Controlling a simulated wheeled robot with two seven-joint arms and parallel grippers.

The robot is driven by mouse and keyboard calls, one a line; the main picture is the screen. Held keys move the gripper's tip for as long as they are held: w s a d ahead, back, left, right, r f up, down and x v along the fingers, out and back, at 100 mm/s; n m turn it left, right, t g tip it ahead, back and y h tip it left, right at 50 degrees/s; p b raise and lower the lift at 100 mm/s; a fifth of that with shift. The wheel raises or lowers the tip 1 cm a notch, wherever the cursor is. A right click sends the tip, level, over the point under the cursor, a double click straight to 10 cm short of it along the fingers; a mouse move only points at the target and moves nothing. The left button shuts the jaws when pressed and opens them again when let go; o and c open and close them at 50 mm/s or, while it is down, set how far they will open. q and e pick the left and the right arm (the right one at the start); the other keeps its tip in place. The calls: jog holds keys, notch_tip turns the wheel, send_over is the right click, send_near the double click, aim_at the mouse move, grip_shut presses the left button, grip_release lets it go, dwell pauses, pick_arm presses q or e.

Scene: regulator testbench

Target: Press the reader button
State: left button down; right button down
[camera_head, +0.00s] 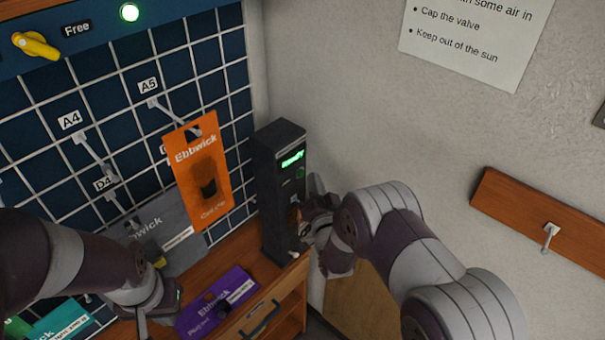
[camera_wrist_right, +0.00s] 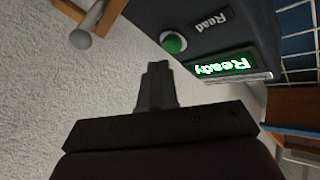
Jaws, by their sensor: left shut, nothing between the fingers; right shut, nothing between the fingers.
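The reader (camera_head: 275,190) is a tall dark box standing on the wooden bench against the wall. Its small display (camera_head: 292,159) glows green with "Ready". The round green reader button (camera_head: 300,173) sits just below the display. In the right wrist view the button (camera_wrist_right: 173,42) lies beside the label "Read", a little beyond the fingertips. My right gripper (camera_head: 303,232) is shut and empty, low beside the reader's front; its fingers (camera_wrist_right: 158,75) appear apart from the button. My left gripper (camera_head: 143,322) is shut and empty at the lower left, over the bench's left part.
An orange card (camera_head: 199,190) hangs on the blue grid board left of the reader. A grey card (camera_head: 160,232) and a purple card (camera_head: 216,300) are near my left arm. A drawer handle (camera_head: 260,318) is at the bench front.

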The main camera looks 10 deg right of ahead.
jog(key=shift+w+a+f+b, duration=0.1)
jog(key=shift+w+a+b, duration=0.15)
jog(key=shift+b, duration=0.1)
jog(key=shift+w, duration=0.1)
jog(key=shift+w+a+b, duration=0.3)
jog(key=shift+w, duration=0.05)
dwell(0.8)
jog(key=shift+s+d, duration=0.55)
jog(key=shift+s, duration=0.15)
